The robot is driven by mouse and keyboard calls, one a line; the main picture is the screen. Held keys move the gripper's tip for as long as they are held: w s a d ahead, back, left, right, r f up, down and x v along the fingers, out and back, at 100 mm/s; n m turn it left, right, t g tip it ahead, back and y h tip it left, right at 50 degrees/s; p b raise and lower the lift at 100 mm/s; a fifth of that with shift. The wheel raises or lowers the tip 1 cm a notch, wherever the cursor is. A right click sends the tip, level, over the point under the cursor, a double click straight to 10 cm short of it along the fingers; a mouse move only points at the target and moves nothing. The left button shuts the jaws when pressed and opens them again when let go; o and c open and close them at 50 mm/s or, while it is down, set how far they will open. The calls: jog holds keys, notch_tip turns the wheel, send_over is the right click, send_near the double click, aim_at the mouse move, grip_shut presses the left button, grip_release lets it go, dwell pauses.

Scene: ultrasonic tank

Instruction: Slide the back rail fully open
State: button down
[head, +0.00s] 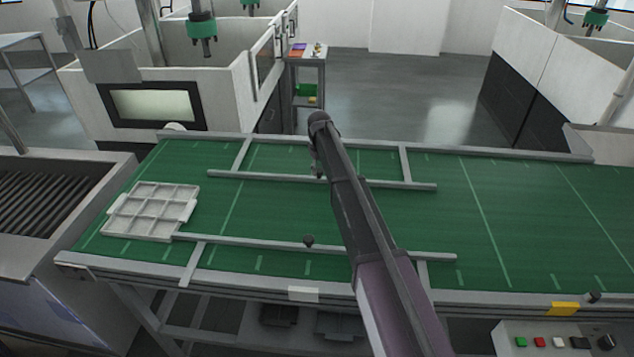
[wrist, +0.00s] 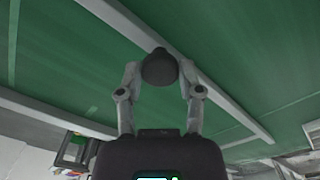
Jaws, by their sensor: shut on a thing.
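The back rail (head: 390,184) is a long grey bar lying across the green belt, toward its far side. It also shows in the wrist view (wrist: 225,100) as a slanting bar. A dark round knob (wrist: 159,68) sits at this rail between the two fingers of my gripper (wrist: 160,76). The fingers are shut on the knob, one on each side.
The front rail (head: 380,251) with its own dark knob (head: 308,240) lies nearer. A white compartment tray (head: 151,211) rests on the belt at the left. Grey cross bars (head: 405,165) run from the back rail to the belt's far edge (head: 470,150). The belt's right side is clear.

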jog(key=w, duration=1.1)
jog(key=shift+d, duration=0.15)
jog(key=shift+c, duration=1.3)
grip_release()
jog(key=shift+s, duration=0.15)
